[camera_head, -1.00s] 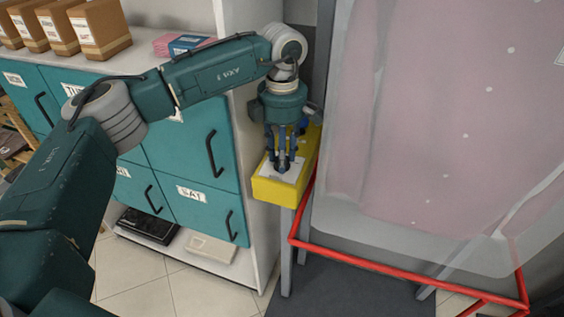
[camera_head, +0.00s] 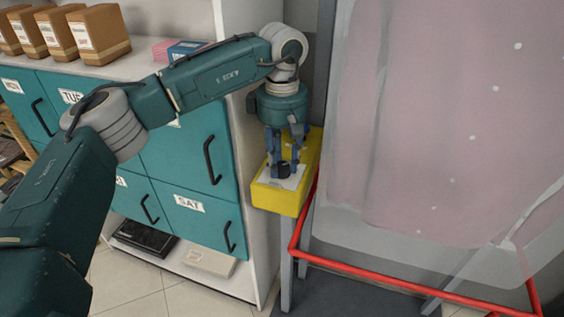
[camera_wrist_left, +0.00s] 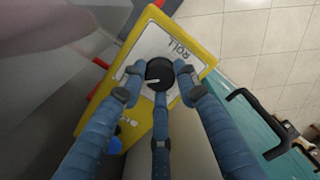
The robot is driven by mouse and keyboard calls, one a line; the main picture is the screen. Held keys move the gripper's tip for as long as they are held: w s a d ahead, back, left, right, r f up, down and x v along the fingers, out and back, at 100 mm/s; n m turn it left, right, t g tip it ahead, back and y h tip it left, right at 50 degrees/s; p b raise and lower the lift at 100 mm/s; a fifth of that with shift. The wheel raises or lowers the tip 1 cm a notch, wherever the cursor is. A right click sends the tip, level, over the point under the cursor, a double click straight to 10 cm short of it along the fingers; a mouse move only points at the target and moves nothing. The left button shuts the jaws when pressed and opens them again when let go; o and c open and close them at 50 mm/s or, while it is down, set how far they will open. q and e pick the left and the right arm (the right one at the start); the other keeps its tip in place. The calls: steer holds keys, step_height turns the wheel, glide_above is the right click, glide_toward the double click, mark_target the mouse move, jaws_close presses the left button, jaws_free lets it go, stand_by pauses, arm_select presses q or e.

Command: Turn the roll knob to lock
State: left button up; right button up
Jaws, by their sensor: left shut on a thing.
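The roll knob (camera_wrist_left: 160,73) is a round black knob with a white mark, on a white label plate (camera_wrist_left: 148,48) reading "ROLL". The plate lies on the yellow control box (camera_head: 284,205). In the head view the knob (camera_head: 283,171) is partly covered by the fingers. My left gripper (camera_wrist_left: 157,78) points down at the box and its blue fingers are closed around the knob. In the left wrist view the white mark points toward the lower left of the picture. The lock marking cannot be made out. My right gripper is not in view.
A red rail (camera_head: 400,272) runs in front of a clear-covered pink garment (camera_head: 430,120) at right. Teal drawers (camera_head: 190,160) with black handles and a white shelf unit stand at left.

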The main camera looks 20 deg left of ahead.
mark_target(282, 165)
arm_select(q)
steer(key=shift+w+r, duration=0.1)
steer(key=shift+r, duration=0.1)
stand_by(0.3)
steer(key=o, duration=1.1)
steer(key=shift+o, duration=0.3)
steer(key=shift+f, duration=0.1)
step_height(282, 165, up, 12)
